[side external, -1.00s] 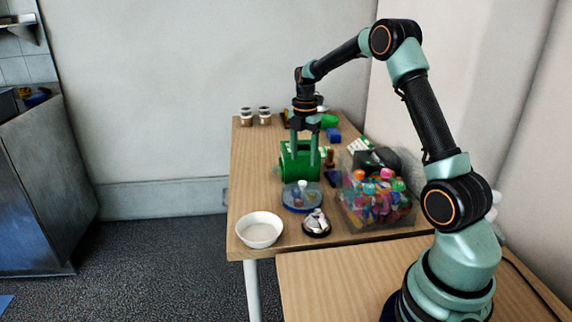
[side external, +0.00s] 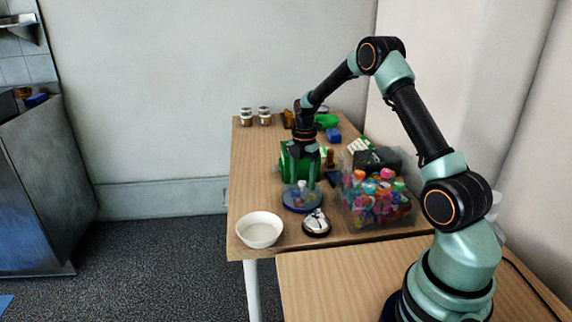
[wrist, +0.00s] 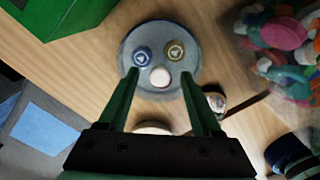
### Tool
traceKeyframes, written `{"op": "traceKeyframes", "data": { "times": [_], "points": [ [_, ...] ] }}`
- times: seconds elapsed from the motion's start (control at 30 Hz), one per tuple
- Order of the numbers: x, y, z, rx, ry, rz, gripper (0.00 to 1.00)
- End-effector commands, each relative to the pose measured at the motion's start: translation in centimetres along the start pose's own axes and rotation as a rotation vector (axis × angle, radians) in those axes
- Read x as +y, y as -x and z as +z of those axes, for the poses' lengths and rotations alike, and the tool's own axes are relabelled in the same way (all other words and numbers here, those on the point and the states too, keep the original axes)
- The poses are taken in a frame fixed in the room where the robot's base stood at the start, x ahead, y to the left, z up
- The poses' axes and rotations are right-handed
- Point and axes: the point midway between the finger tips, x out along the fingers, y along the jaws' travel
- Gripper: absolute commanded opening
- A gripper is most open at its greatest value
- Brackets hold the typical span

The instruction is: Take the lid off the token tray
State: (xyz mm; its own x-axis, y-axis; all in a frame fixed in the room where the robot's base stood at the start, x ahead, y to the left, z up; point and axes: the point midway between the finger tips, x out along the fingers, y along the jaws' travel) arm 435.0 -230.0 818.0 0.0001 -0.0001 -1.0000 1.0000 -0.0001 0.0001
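The token tray (side external: 290,207) is a round, shallow blue dish on the wooden table. It also shows in the wrist view (wrist: 127,38). A clear lid (wrist: 163,33) with a white knob (wrist: 160,77) appears to cover it. A blue token (wrist: 142,55) and a tan token (wrist: 175,50) show through. My gripper (wrist: 160,73) is open, its green fingers spread to the left and right of the knob in the wrist view, apart from it. In the side view, my gripper (side external: 303,182) is directly over the tray, fingertips low around the knob's height.
A green box (side external: 288,160) stands just behind the tray. A clear bin of colourful bottles (side external: 378,200) is close on the right. A white bowl (side external: 260,230) and a small dark dish with pale pieces (side external: 316,223) sit in front.

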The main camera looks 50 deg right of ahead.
Motion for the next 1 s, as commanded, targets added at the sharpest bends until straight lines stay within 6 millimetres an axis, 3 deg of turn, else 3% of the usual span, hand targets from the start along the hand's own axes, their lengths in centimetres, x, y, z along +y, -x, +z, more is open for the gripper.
{"op": "traceKeyframes", "data": {
  "times": [0.03, 0.1, 0.17, 0.67, 0.87, 1.0],
  "points": [
    [0.0, 0.0, 0.0, 0.000, 0.000, 0.000, 0.48],
    [0.0, 0.0, 0.0, 0.000, 0.000, 0.000, 0.21],
    [0.0, 0.0, 0.0, 0.000, 0.000, 0.000, 0.00],
    [0.1, 1.1, 0.0, -0.001, 0.000, 0.003, 0.00],
    [0.1, 4.2, 0.1, -0.003, 0.000, 0.006, 0.00],
    [0.2, 7.9, 0.1, -0.004, 0.000, 0.007, 0.00]
  ]
}}
